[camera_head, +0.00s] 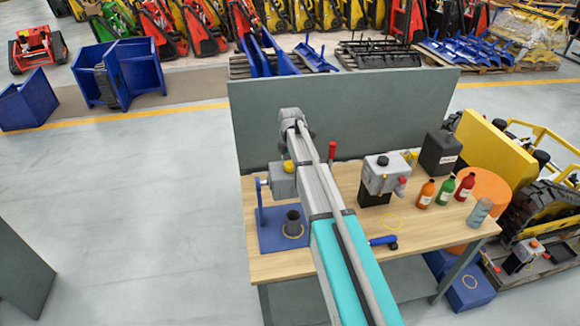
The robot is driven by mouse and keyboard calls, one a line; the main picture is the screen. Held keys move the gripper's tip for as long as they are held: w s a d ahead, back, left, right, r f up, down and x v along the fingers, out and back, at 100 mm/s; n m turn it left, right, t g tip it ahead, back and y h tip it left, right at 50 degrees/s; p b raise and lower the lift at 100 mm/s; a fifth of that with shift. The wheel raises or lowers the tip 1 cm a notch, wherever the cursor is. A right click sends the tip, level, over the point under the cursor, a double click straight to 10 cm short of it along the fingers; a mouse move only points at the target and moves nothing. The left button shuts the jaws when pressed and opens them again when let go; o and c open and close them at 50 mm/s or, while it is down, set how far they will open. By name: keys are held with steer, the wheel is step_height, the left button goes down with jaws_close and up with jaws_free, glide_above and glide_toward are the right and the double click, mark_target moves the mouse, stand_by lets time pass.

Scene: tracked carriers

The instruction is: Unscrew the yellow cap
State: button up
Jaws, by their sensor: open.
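A small yellow cap (289,166) sits on top of a grey housing (281,184) on a blue stand (267,236), just left of my arm. My arm hides part of the housing. I cannot tell whether that part is also a cap. My arm reaches up across the bench from the bottom of the picture. I cannot make out my gripper's fingers.
The wooden bench (345,249) has a grey back panel (340,105). Orange, green and red bottles, a dark canister (440,153) and a clear cup (479,213) stand at right. A blue-handled tool (383,241) lies in front. Floor to the left is largely clear.

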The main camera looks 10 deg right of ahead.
steer(key=m, duration=0.4)
steer(key=shift+m, duration=2.9)
steer(key=m, duration=0.5)
steer(key=shift+m, duration=2.4)
